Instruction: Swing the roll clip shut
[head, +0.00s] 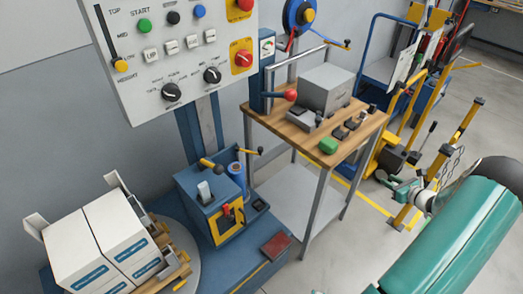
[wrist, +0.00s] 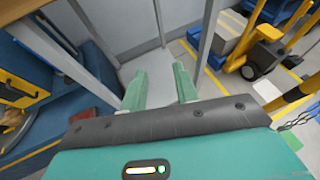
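I cannot tell for sure which part is the roll clip. A blue machine unit (head: 205,205) with a yellow-framed front stands left of centre in the head view. A small blue roll (head: 237,172) sits at its top right, with yellow-tipped black levers (head: 210,163) beside it.
A wooden-topped bench (head: 300,135) with a grey box (head: 326,88) stands in the middle. A control panel (head: 175,55) hangs at upper left. White cartons (head: 95,240) sit at lower left. Carts and yellow posts (head: 455,140) crowd the right. Some floor is clear between bench and posts.

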